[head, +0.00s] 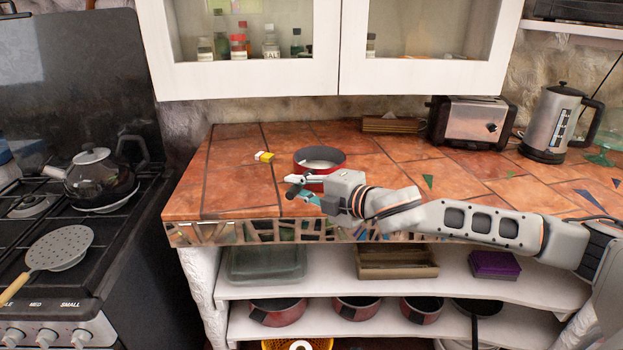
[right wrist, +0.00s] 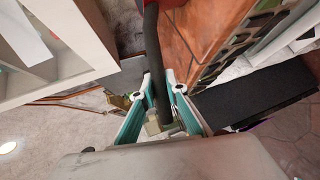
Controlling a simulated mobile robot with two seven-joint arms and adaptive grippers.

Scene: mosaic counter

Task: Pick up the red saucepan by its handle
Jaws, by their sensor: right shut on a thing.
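A little of the red pan body (right wrist: 75,30) shows at the top. Whether the pan touches the counter is hard to tell. My left gripper is not in view.
A small yellow-and-white thing (head: 264,156) lies left of the saucepan. A toaster (head: 472,122) and a metal kettle (head: 552,122) stand at the back right. A stove (head: 100,230) is at left. White cupboards hang above; shelves below hold several pans.

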